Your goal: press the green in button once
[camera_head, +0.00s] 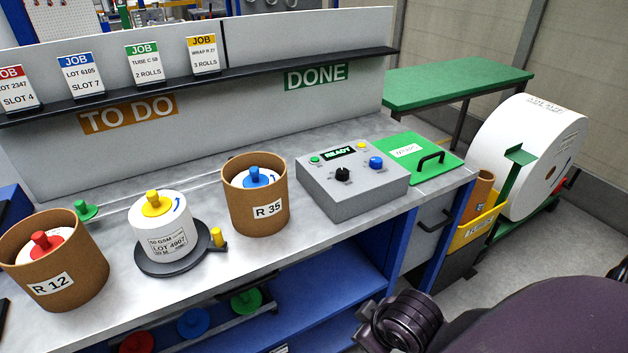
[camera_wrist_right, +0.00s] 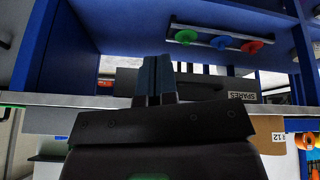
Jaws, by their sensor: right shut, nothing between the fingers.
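The grey control box (camera_head: 352,186) stands on the bench under the DONE sign. A small green button (camera_head: 315,160) is at its far left corner, beside a display (camera_head: 339,153) reading READY. The box also has a black knob (camera_head: 343,174), a blue knob (camera_head: 376,162) and a small yellow button (camera_head: 362,146). My right gripper (camera_wrist_right: 156,62) shows in the right wrist view with its fingers together and empty, apart from the box. In the head view my dark right arm is at the lower right, its fingers not visible. My left gripper is not in view.
The bench's front edge and blue shelf (camera_head: 330,270) lie below. A shelf (camera_wrist_right: 255,35) fills the wrist view's top.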

